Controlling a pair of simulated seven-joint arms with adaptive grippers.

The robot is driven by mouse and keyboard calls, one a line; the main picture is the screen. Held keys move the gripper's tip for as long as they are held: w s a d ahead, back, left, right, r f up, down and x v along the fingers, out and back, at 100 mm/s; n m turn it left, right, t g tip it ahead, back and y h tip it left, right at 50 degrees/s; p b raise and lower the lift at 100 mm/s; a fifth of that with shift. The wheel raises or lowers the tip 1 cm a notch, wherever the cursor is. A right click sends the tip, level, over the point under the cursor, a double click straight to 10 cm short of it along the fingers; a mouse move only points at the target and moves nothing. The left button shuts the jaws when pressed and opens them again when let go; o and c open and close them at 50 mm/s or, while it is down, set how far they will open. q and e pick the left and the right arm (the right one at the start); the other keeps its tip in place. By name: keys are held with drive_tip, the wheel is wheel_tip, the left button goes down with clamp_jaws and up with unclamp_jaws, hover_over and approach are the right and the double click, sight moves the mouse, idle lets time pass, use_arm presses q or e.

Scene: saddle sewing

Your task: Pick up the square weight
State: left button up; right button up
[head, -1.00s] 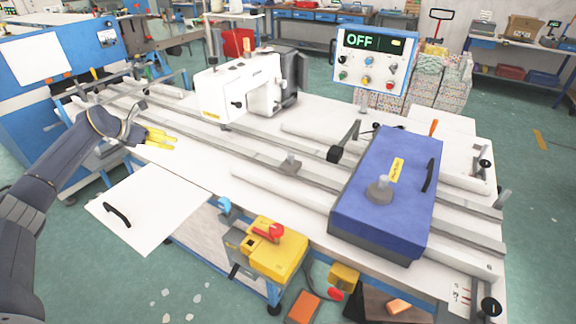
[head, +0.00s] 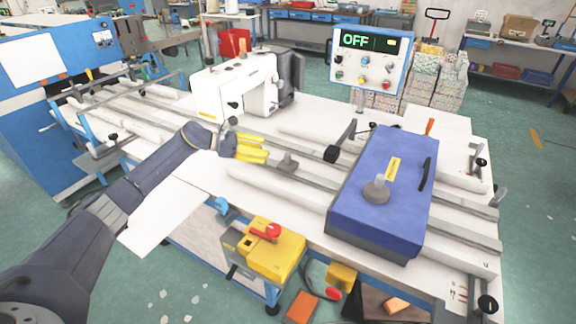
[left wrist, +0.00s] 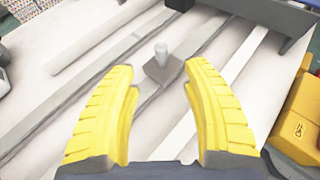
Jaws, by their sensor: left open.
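The square weight (head: 287,167) is a small grey square block with an upright knob. It sits on the rails of the white sewing table, left of the blue box. In the left wrist view, the square weight (left wrist: 163,68) shows ahead, in line with the gap between my fingertips. My left gripper (head: 265,150) has yellow fingers and is open and empty. It is just left of the weight in the head view, and apart from it. In the left wrist view, both fingers of the left gripper (left wrist: 160,80) are spread wide. My right gripper is not in view.
A white sewing machine (head: 235,88) is behind my gripper. A control panel (head: 369,60) reads OFF. A yellow switch box (head: 275,252) is at the table's front edge.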

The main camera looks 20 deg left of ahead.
sight(288, 153)
use_arm(q)
drive_tip(key=shift+x, duration=5.2)
drive_tip(key=shift+s, duration=0.1)
drive_tip(key=shift+c, duration=0.5)
clamp_jaws()
drive_tip(key=shift+r, duration=0.1)
